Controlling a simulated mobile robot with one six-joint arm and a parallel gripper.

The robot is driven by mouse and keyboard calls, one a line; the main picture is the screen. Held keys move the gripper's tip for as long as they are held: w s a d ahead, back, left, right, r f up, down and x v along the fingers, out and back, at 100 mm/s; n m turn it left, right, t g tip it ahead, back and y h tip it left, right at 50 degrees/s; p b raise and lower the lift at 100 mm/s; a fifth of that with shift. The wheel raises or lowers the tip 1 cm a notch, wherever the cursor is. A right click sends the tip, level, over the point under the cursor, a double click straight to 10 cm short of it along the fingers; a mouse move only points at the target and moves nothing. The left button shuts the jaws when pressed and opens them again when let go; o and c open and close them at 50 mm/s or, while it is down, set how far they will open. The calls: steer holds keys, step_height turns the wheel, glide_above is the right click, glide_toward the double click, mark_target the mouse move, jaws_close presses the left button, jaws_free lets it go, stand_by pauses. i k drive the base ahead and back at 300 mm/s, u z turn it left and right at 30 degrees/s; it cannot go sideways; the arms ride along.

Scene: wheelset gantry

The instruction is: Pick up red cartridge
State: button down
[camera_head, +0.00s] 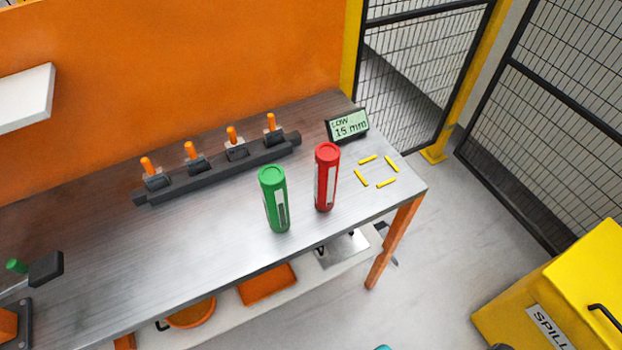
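The red cartridge (326,178) stands upright on the metal workbench (130,262), towards its right end. It is a tall cylinder with a round red cap and a pale label strip on its side. A green cartridge (274,200) of similar shape stands upright just to its left, with a small gap between them. My gripper is not visible in the head view, and nothing is holding the red cartridge.
A dark rail with several orange levers (222,167) lies behind the cartridges. A small display (347,125) reading "LOW 15 mm" stands behind right. Yellow corner marks (386,182) outline a bare spot right of the red cartridge. A yellow spill bin (560,290) stands at lower right.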

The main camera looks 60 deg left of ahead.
mark_target(328, 154)
steer(key=z, duration=0.8)
steer(key=k, duration=0.1)
steer(key=u, duration=2.5)
steer(key=k, duration=0.95)
steer(key=z, duration=0.1)
steer(key=i, duration=0.65)
